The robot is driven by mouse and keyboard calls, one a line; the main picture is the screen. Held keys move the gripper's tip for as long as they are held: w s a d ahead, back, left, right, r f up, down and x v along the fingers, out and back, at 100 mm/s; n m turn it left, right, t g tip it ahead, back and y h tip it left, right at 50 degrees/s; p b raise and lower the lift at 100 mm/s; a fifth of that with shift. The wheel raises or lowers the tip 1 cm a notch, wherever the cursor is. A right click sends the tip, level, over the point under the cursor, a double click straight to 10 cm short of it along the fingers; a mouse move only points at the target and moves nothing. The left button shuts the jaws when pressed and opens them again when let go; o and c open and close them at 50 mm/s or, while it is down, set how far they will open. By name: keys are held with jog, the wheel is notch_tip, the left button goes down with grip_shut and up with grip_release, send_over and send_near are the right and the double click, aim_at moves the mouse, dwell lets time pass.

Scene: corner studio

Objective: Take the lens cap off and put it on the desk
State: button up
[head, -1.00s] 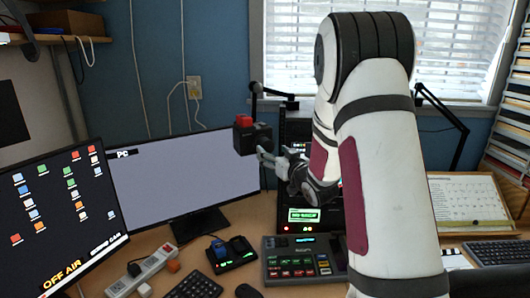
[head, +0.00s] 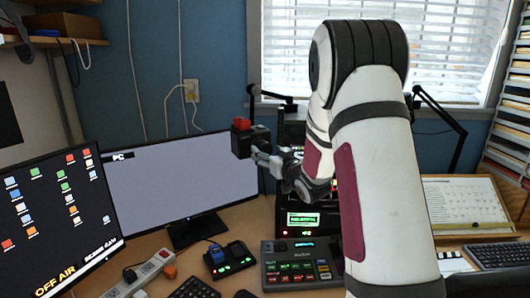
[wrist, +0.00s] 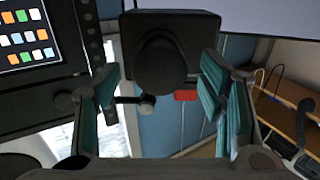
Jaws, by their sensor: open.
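A small dark camera (head: 250,143) with a red block (head: 241,124) on top stands in front of the PC monitor in the head view. In the wrist view its dark body (wrist: 205,22) is at the top, and the round black lens cap (wrist: 160,66) faces me on the lens. My gripper (head: 262,155) is close to the camera's front. In the wrist view, my gripper (wrist: 158,80) is open, with teal-padded fingers on either side of the cap and visible gaps between. The desk (head: 245,212) is below.
A control panel (head: 300,265), a small dock with a blue item (head: 228,258) and a power strip (head: 140,278) are on the desk. Monitors stand behind and left. A rack (head: 303,218) with a green display stands below my forearm. Bare desk shows near the monitor stand.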

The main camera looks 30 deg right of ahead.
jog(key=shift+c, duration=0.3)
grip_shut()
jog(key=shift+s, duration=0.1)
jog(key=shift+s+a+p, duration=0.15)
jog(key=shift+s+p, duration=0.45)
jog(key=shift+s, duration=0.85)
jog(key=shift+s+a+p, duration=0.15)
jog(key=shift+s+p, duration=0.45)
jog(key=shift+s, duration=0.8)
